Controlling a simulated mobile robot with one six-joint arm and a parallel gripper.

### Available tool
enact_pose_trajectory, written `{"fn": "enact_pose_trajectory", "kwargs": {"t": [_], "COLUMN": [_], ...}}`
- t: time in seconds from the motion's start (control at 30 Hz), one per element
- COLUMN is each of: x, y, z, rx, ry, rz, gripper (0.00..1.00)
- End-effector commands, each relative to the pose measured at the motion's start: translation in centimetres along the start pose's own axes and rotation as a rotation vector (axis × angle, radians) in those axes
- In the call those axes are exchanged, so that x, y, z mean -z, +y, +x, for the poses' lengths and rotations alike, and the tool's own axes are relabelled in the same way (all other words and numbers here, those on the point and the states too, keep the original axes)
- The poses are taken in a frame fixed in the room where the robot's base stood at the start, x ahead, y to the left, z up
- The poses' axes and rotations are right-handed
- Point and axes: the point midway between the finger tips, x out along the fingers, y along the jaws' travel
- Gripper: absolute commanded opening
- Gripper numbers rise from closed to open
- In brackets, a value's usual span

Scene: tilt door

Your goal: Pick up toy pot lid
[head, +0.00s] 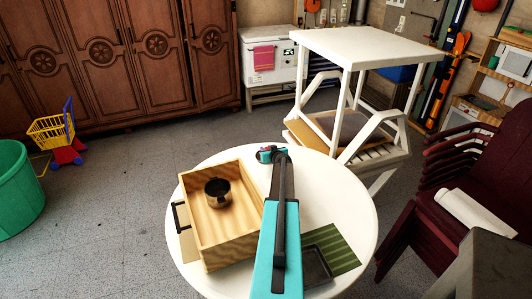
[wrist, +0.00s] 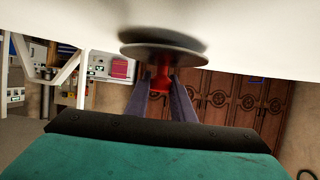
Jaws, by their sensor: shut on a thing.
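The toy pot lid (wrist: 160,56) is a dark round disc with a red knob (wrist: 161,76), seen nearly edge-on in the wrist view. My gripper (wrist: 162,86) has its two grey-purple fingers shut on the red knob, one on each side. The disc is just beyond the fingertips, close to the white table top, with a dark shadow beside it. I cannot tell whether it touches the table. In the head view my gripper (head: 271,155) is at the far part of the round white table (head: 346,205), and the lid cannot be made out there.
A wooden box (head: 245,235) holding a small dark metallic pot (head: 213,199) stands left of my arm. A green striped mat (head: 338,250) and a dark tray (head: 318,264) lie to the right. Maroon chairs (head: 430,215) stand right of the table.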

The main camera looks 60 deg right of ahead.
Motion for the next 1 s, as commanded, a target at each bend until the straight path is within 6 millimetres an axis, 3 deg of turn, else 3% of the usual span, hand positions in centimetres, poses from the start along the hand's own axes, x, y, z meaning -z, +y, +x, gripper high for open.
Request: {"fn": "enact_pose_trajectory", "kwargs": {"t": [0.37,1.0], "x": [2.9,0.1], "y": [0.0,0.3], "z": [-1.5,-9.4], "rx": [-0.002,-0.002], "ry": [0.002,0.001], "rz": [-0.002,0.0], "gripper": [0.0,0.0]}}
